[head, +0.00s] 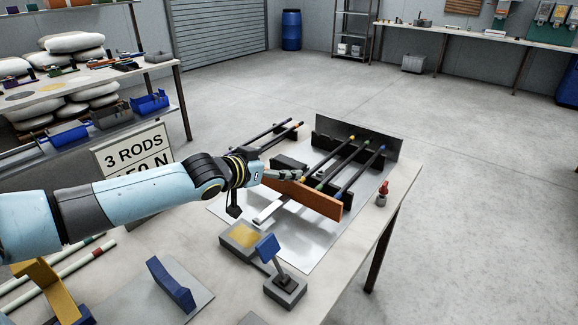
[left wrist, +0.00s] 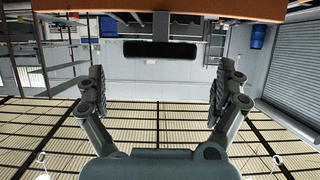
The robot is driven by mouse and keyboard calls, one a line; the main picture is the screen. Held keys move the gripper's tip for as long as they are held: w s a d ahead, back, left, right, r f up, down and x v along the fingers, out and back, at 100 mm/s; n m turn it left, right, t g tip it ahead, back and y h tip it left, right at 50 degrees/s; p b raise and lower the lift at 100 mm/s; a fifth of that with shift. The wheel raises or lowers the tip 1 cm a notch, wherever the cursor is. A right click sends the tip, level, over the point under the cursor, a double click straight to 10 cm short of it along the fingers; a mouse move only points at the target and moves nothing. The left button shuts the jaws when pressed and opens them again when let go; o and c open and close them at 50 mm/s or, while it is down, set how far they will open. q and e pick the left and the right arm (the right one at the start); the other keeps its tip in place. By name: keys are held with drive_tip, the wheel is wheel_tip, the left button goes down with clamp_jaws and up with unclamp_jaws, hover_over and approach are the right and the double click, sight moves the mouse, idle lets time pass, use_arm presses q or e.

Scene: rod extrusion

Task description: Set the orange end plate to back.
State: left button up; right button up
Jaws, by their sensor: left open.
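The orange end plate (head: 312,199) stands upright on its long edge, toward the near side of the rod fixture on the table. It also spans the top of the left wrist view (left wrist: 170,10). My left gripper (head: 294,176) is at the plate's left end, over its upper edge; in the head view I cannot tell whether they touch. Several dark rods with coloured tips (head: 347,160) run from the plate to the dark upright back plate (head: 385,142). My right gripper is not visible.
A red-topped piece (head: 383,194) stands near the table's right edge. A blue-headed stand (head: 284,288) and a grey box with a yellow top (head: 245,239) are nearer. Loose rods (head: 283,134) lie behind my gripper. A sign (head: 133,150) stands left. The floor to the right is clear.

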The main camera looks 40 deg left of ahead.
sight(285, 165)
use_arm(q)
drive_tip(key=b+x, duration=0.2)
drive_tip(key=x, duration=0.3)
drive_tip(key=shift+f, duration=0.25)
drive_tip(key=shift+w, duration=0.25)
drive_tip(key=shift+w+f, duration=0.1)
drive_tip(key=shift+w, duration=0.15)
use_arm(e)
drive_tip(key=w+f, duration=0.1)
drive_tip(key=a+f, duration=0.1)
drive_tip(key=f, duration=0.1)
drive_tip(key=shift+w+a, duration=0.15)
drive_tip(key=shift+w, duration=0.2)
